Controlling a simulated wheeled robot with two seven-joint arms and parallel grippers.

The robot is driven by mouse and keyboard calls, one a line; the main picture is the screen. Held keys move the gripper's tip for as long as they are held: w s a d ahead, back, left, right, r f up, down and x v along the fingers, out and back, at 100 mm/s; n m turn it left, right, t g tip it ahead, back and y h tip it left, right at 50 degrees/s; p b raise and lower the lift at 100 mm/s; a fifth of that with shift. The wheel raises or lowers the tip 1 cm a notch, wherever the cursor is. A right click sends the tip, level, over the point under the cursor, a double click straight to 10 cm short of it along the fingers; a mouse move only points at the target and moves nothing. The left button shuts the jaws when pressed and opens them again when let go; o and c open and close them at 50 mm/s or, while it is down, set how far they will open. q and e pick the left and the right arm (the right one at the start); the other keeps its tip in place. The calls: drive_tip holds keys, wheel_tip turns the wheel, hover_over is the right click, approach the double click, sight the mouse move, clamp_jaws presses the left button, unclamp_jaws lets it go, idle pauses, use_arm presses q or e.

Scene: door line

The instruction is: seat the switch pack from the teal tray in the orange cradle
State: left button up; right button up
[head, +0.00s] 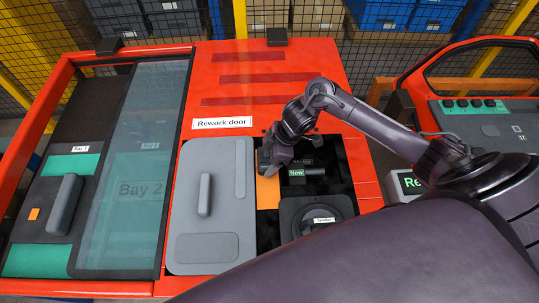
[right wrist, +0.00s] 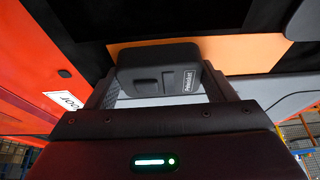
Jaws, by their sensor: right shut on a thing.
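My right gripper (head: 268,166) reaches into the dark recess of the red rework door. In the right wrist view it is shut on a dark grey switch pack (right wrist: 158,72) with button shapes and a small label. An orange surface, seemingly the orange cradle (head: 268,193), lies below the gripper in the head view. It also shows behind the pack in the wrist view (right wrist: 238,50). I cannot tell whether the pack touches it. Teal surfaces show at Bay 1 (head: 84,163) and under the Bay 2 pane (head: 140,185); which is the teal tray is unclear. My left gripper is out of view.
A black part labelled "New" (head: 310,171) and a round black speaker (head: 300,222) sit close right of the orange surface. A grey panel with a handle (head: 215,225) borders it on the left. Another red door (head: 440,75) stands at right.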

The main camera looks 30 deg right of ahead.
idle(0.7)
drive_tip(key=o, duration=1.2)
drive_tip(key=v, duration=0.7)
drive_tip(key=shift+d+r, duration=0.15)
drive_tip(key=shift+r, duration=0.15)
